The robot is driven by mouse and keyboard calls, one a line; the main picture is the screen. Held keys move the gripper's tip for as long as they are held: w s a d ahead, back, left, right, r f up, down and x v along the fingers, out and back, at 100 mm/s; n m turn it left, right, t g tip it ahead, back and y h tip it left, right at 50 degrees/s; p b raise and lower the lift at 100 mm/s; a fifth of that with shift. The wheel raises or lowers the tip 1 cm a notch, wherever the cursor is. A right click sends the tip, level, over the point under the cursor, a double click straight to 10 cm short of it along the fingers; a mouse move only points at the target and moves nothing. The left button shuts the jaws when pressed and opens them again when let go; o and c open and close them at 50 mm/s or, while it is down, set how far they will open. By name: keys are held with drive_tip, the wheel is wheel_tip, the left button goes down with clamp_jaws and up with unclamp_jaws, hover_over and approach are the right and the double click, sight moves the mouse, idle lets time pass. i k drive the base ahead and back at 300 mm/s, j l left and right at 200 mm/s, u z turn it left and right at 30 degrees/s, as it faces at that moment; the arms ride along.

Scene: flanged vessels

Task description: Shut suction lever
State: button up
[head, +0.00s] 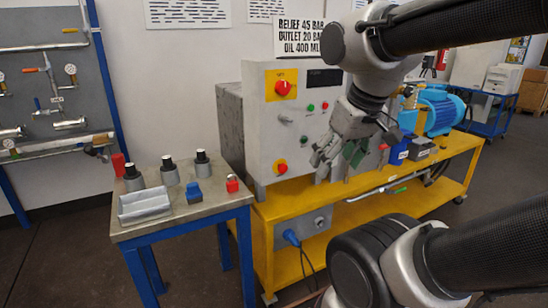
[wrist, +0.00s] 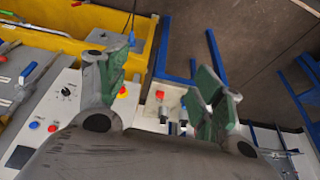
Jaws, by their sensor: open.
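No lever in view carries a readable suction label, so I cannot tell which one it is. In the head view, a thin pipe with a small green handle (head: 398,191) runs along the yellow bench, right of the grey control box. Red-handled levers (head: 31,70) sit on the wall pipe panel at the far left. My gripper (head: 338,157) is open and empty, in front of the right part of the control box (head: 275,135). In the wrist view, my gripper (wrist: 163,85) has its green-padded fingers spread with nothing between them. My arm hides part of the bench.
A side table (head: 205,210) at left holds several dark-topped cylinders, a grey tray (head: 144,205), and blue and red pieces. A blue motor (head: 440,108) stands on the yellow bench (head: 345,218). A blue plug and cable (head: 292,238) hang below. Floor between the tables looks narrow.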

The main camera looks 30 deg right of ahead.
sight(403, 188)
drive_tip(key=z, duration=1.65)
drive_tip(key=i+l, duration=0.3)
drive_tip(key=i, duration=0.2)
drive_tip(key=i+l, duration=0.25)
drive_tip(key=i, duration=0.2)
drive_tip(key=i+l, duration=0.3)
drive_tip(key=i, duration=0.2)
drive_tip(key=i+l, duration=0.3)
drive_tip(key=i, duration=0.2)
